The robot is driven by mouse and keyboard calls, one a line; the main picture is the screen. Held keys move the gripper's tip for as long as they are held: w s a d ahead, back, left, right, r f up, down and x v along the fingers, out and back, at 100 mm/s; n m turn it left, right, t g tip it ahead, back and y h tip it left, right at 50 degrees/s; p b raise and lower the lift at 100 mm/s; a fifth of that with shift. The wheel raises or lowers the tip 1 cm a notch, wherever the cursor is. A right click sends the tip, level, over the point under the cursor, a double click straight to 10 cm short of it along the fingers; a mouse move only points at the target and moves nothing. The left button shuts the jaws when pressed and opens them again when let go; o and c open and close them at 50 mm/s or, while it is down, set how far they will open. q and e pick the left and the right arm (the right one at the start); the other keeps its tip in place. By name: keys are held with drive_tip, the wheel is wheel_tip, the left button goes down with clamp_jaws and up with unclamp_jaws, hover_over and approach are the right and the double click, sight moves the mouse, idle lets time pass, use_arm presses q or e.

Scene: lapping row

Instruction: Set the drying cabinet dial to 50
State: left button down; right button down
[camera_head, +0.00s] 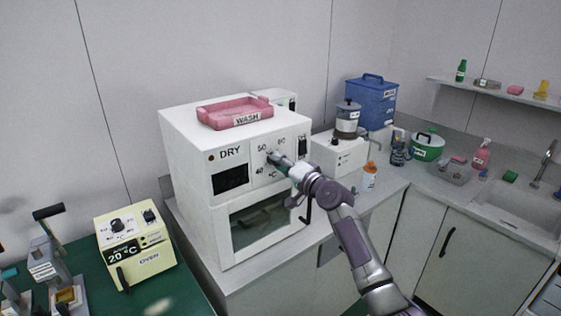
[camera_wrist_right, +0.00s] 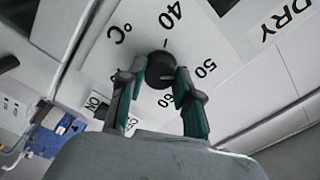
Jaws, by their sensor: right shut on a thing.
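The white drying cabinet (camera_head: 188,150), marked DRY, stands on the counter. Its control panel has a dark display window, a dial and the marks 40, 50 and 60. In the right wrist view the round black dial (camera_wrist_right: 159,68) sits between my right gripper's fingertips (camera_wrist_right: 157,82). The fingers are shut on it. In the head view my right gripper (camera_head: 278,161) reaches the panel from the lower right and mostly hides the dial. My left gripper is not in view.
A pink WASH tray (camera_head: 216,122) lies on top of the cabinet. A yellow oven (camera_head: 148,262) stands on the green surface at left.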

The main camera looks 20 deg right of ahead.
drive_tip(key=shift+m, duration=0.5)
drive_tip(key=c, duration=0.8)
unclamp_jaws()
drive_tip(key=v, duration=1.2)
